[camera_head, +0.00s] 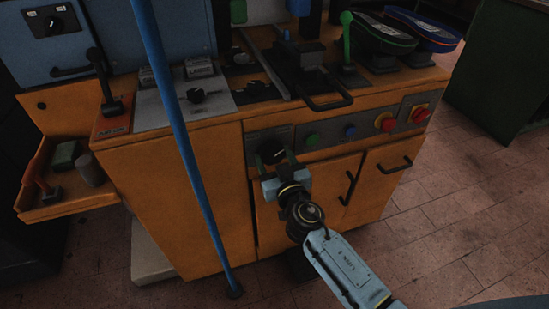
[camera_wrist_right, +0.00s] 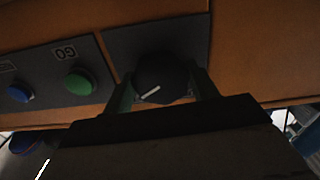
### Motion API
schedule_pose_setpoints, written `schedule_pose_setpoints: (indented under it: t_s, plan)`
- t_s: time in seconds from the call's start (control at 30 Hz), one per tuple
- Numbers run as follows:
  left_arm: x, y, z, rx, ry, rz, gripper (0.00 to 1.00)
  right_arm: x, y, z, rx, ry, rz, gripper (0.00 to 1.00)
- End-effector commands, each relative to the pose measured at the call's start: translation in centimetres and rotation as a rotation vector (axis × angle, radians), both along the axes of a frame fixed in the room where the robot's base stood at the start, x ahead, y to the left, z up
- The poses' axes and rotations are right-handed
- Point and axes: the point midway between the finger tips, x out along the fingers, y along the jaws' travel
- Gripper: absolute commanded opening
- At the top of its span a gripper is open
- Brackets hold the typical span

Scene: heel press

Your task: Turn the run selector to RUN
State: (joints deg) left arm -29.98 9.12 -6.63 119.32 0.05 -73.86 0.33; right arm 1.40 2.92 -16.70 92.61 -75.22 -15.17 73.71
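The run selector, a round black knob (camera_head: 271,151) with a white pointer line, sits on the grey front panel of the orange bench. It also shows in the right wrist view (camera_wrist_right: 163,78), where its pointer line is slanted, lower left to upper right. My right gripper (camera_head: 276,164) is at the knob, with one finger on each side of it. In the right wrist view, the two fingers (camera_wrist_right: 164,88) straddle the knob closely; whether they press on it is unclear. The position labels cannot be read. My left gripper is not in view.
Right of the knob are a green button (camera_head: 312,139), a blue button (camera_head: 350,131) and red knobs (camera_head: 387,124). A blue pole (camera_head: 182,140) stands before the bench on the left. Cabinet handles (camera_head: 348,188) stick out below. Shoes (camera_head: 375,33) stand on top. The floor at right is clear.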

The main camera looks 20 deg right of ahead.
Motion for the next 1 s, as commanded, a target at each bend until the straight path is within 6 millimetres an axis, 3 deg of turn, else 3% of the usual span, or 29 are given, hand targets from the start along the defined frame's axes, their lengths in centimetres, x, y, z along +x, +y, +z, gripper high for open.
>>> schedule_pose_setpoints:
  t_s: [0.03, 0.13, 0.57, 1.0]
  plan:
    - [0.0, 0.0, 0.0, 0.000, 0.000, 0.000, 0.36, 0.0, 0.0, 0.0, 0.000, 0.000, 0.000, 0.49]
    - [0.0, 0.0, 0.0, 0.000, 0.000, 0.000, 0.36, 0.0, 0.0, 0.0, 0.000, 0.000, 0.000, 0.36]
    - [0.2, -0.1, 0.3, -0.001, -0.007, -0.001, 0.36, 0.0, -0.1, 0.0, -0.094, -0.004, -0.001, 0.36]
    - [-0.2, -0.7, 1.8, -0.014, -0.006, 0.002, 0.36, 0.0, -0.2, 0.0, -0.468, -0.016, 0.000, 0.36]
